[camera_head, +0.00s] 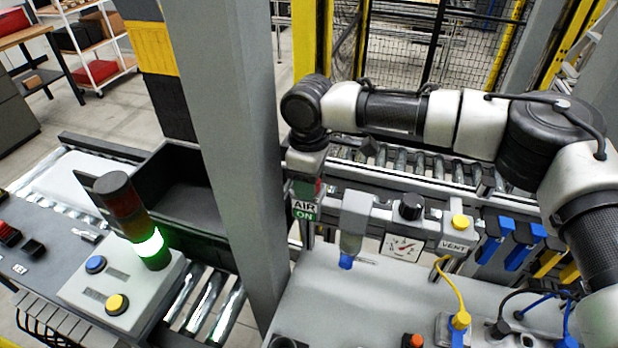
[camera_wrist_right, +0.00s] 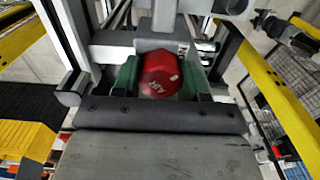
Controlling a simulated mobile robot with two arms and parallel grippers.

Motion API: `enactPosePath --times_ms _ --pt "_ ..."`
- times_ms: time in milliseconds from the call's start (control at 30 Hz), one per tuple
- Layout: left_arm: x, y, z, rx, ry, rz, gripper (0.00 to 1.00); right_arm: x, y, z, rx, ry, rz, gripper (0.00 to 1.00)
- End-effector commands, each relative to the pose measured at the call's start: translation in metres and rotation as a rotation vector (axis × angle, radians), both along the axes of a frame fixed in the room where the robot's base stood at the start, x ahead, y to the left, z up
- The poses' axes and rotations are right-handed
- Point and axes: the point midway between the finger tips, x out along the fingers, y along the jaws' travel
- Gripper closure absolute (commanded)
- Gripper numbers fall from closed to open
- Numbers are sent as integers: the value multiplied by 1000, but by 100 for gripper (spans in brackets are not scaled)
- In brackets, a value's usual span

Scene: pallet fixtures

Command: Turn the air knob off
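The red air knob (camera_wrist_right: 161,76) sits between the two fingers of my right gripper (camera_wrist_right: 161,82) in the right wrist view, with white lettering on its face. The green-padded fingers lie against its left and right sides with no clear gap. Only a little red of the knob shows there; the gripper hides the rest. My left gripper is not in view.
Right of the sign are a grey regulator with a blue-tipped bowl (camera_head: 350,235), a black knob (camera_head: 410,206) and a yellow vent button (camera_head: 460,221). A grey post (camera_head: 230,130) stands close left. A lit green stack light (camera_head: 150,243) is farther left.

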Motion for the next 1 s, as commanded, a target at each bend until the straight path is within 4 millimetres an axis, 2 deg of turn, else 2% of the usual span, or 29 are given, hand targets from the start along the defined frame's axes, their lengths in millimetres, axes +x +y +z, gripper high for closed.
enactPosePath --times_ms 367,1000 --pt "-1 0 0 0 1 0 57 1 0 1 2 -2 -59 80" --pt "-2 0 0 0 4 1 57 1 0 2 2 -2 -510 80"
